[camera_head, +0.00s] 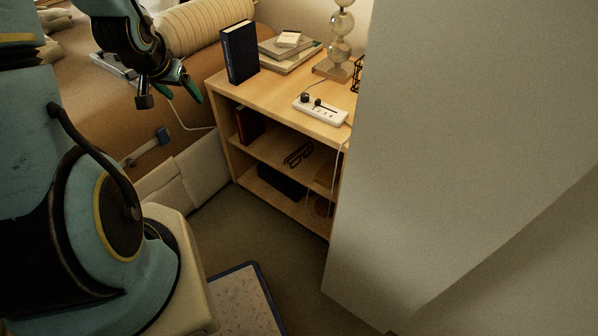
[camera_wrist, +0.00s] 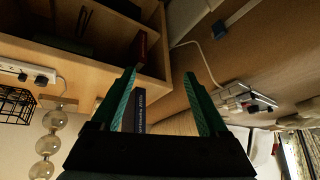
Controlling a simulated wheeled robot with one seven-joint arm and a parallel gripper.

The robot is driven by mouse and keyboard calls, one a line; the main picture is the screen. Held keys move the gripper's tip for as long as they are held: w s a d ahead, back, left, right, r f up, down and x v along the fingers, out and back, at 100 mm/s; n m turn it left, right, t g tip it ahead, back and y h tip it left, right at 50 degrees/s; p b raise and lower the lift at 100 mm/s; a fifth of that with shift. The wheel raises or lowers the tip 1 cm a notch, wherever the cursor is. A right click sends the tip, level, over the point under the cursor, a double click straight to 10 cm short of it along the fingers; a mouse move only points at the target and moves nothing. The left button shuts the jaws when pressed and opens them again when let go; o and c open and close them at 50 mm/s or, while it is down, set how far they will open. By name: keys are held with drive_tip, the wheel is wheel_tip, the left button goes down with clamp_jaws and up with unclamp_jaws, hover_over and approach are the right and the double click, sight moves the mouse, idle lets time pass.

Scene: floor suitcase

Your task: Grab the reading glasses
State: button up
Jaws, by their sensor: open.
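The dark-framed reading glasses (camera_head: 298,154) lie on the middle shelf of a wooden shelf unit (camera_head: 283,118), to the right of a dark red book (camera_head: 249,126). My gripper (camera_head: 166,92) is open and empty at the upper left of the head view, left of the unit and apart from it. In the wrist view, which looks upside down, the open green fingers (camera_wrist: 160,75) straddle empty space in front of the dark blue book (camera_wrist: 139,108). A thin dark shape in the shelf opening may be the glasses (camera_wrist: 83,20), but it is dim.
The unit's top holds the blue book (camera_head: 240,52), stacked books (camera_head: 290,52), a white power strip (camera_head: 320,108), a bead lamp (camera_head: 341,45) and a black wire holder. A grey wall panel (camera_head: 450,130) hides the unit's right side. A bed (camera_head: 110,75) is at left.

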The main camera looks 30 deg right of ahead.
drive_tip(key=w+d+f+m+h+b, duration=0.1)
drive_tip(key=d+f+m+h+b, duration=0.1)
drive_tip(key=d+f+b, duration=0.45)
drive_tip(key=d+f+m+h+b, duration=0.15)
drive_tip(key=d+f+b, duration=0.25)
drive_tip(key=f, duration=0.6)
drive_tip(key=m+h+b, duration=0.3)
drive_tip(key=h+b, duration=0.3)
drive_tip(key=b, duration=0.6)
approach(297, 153)
drive_tip(key=shift+g+h, duration=0.25)
drive_tip(key=shift+g, duration=0.05)
drive_tip(key=b+x, duration=0.1)
drive_tip(key=x, duration=0.4)
drive_tip(key=shift+f, duration=0.1)
drive_tip(key=b+x, duration=0.2)
drive_tip(key=x, duration=0.3)
drive_tip(key=shift+w+f+b, duration=0.2)
drive_tip(key=shift+w+b, duration=0.05)
drive_tip(key=shift+b, duration=0.15)
drive_tip(key=shift+w+d, duration=0.15)
drive_tip(key=shift+d, duration=0.25)
clamp_jaws()
